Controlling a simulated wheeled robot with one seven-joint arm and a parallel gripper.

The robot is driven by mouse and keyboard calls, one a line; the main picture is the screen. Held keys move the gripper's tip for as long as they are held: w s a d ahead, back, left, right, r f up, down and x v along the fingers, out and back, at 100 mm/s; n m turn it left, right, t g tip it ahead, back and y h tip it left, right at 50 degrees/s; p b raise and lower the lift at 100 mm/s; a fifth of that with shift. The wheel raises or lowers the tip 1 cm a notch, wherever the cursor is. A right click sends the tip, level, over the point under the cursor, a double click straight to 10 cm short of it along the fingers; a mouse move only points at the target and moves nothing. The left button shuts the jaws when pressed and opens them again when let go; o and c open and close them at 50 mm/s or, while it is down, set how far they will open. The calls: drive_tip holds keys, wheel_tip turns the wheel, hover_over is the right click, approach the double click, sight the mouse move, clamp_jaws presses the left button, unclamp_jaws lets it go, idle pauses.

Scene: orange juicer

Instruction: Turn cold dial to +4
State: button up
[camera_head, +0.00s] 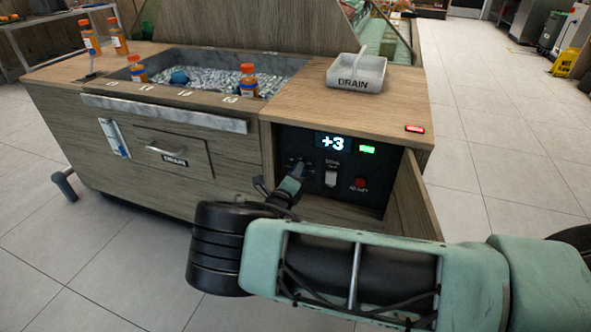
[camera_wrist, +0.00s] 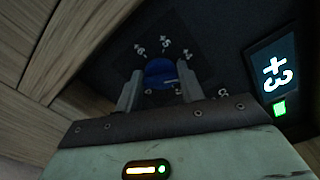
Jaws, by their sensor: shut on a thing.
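The cold dial (camera_wrist: 160,72) is a round blue knob on the dark control panel, with small white marks around it. In the wrist view it sits between the two fingers of my gripper (camera_wrist: 158,90), which is shut on it. In the head view my gripper (camera_head: 294,176) reaches into the open compartment and hides the dial. A green light (camera_head: 367,149) is lit beside the display.
A white switch (camera_head: 331,178) and a red button (camera_head: 360,183) sit right of my gripper. The open door (camera_head: 413,197) stands at the compartment's right. Above are an ice trough with bottles and a drain tray (camera_head: 357,76).

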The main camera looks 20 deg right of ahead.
drive_tip(key=n+p, duration=0.1)
drive_tip(key=n, duration=0.3)
drive_tip(key=shift+f+n, duration=0.15)
drive_tip(key=shift+n, duration=0.25)
idle(0.4)
drive_tip(key=o, duration=1)
drive_tip(key=shift+a, duration=0.1)
drive_tip(key=p+v, duration=0.2)
drive_tip(key=v, duration=1.5)
drive_tip(key=shift+s, duration=0.15)
